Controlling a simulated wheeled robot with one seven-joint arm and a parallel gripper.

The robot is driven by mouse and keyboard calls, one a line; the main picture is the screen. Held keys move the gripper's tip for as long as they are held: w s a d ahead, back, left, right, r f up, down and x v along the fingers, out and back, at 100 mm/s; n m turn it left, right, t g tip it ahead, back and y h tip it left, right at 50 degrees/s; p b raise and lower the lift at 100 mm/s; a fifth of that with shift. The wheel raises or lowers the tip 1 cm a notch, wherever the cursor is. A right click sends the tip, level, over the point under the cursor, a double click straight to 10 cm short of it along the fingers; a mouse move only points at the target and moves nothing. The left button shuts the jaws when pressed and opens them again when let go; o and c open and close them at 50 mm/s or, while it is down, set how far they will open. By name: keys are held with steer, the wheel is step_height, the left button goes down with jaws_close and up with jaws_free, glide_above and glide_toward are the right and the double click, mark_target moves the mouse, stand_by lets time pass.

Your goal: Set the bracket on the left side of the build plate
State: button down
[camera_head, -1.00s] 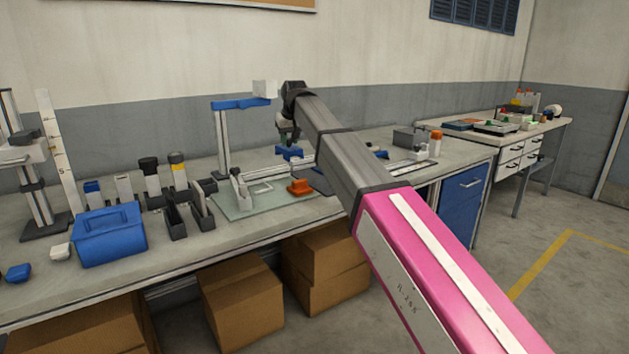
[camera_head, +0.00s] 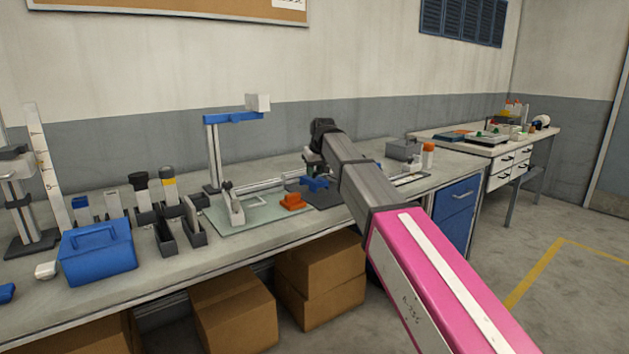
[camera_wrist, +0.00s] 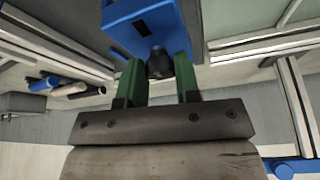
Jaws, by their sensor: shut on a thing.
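A blue bracket (camera_head: 315,184) is in my gripper (camera_head: 313,166), low over a dark flat plate that looks like the build plate (camera_head: 328,201). Whether it touches the plate cannot be told. In the wrist view, the green fingers (camera_wrist: 160,78) are shut on the blue bracket (camera_wrist: 128,14), and a dark round part shows between them. My arm hides part of the plate's right side.
An orange piece (camera_head: 292,201) sits just left of the plate, by a pale green mat (camera_head: 255,219). A blue-topped stand (camera_head: 214,150) rises behind. A blue box (camera_head: 97,252) and dark holders (camera_head: 165,238) fill the left bench.

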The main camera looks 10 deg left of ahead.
steer(key=shift+f, duration=1.75)
steer(key=shift+f, duration=0.1)
steer(key=c, duration=0.8)
jaws_free()
steer(key=v, duration=1.2)
